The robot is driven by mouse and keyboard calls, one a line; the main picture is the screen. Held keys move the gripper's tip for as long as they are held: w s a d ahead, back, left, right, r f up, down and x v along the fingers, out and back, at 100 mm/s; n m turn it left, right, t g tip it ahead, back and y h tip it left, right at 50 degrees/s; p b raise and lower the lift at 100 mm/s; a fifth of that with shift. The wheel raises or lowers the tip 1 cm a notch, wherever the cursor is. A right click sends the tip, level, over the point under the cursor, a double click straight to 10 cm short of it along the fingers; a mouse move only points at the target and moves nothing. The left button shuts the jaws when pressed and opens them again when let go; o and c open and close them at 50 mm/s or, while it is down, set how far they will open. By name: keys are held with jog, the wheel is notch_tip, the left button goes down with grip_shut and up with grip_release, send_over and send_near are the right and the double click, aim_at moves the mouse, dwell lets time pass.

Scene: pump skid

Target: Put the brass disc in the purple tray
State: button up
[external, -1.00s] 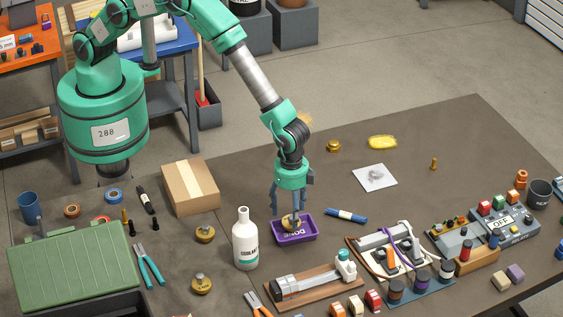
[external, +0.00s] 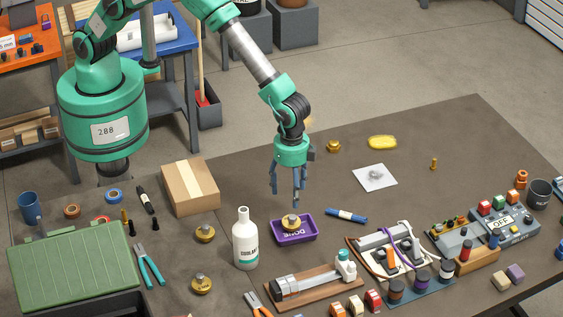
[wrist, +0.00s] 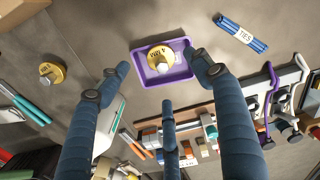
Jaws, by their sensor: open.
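A brass disc (external: 291,222) with a pale knob lies inside the purple tray (external: 296,238), which is marked DONE. In the wrist view the disc (wrist: 158,59) rests within the rim of the tray (wrist: 181,80), touching no finger. My gripper (external: 286,194) is open and empty, a short way above the tray. Two similar brass discs lie on the table, one (external: 204,233) left of the white bottle and another (external: 201,285) nearer the front.
The white bottle (external: 245,245) stands close left of the tray. A blue bundle of ties (external: 346,215) lies to its right. A pump on a wooden board (external: 315,285) is in front. A cardboard box (external: 190,187) stands behind left. The table behind the tray is mostly clear.

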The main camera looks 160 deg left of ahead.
jog(key=shift+r, duration=2.4)
jog(key=s+d+r+m+t, duration=0.1)
jog(key=s+d+r, duration=0.3)
jog(key=d+r, duration=0.55)
jog(key=s+d+r+t, duration=0.1)
jog(key=s+d+r, duration=0.2)
jog(key=d+r, duration=0.65)
jog(key=s+d+r+m, duration=0.1)
jog(key=s+d+r, duration=0.3)
jog(key=d+r, duration=0.55)
jog(key=s+d+r+m+t, duration=0.1)
jog(key=s+d+r, duration=0.35)
jog(key=s, duration=0.25)
jog(key=s+d+r+t, duration=0.1)
jog(key=s+d+r, duration=0.35)
jog(key=s, duration=0.25)
jog(key=s+d, duration=0.3)
jog(key=s, duration=0.4)
jog(key=s+d+f+m+t, duration=0.1)
jog(key=s+d, duration=0.3)
jog(key=s, duration=0.4)
jog(key=shift+s+t, duration=0.2)
jog(key=shift+t, duration=0.1)
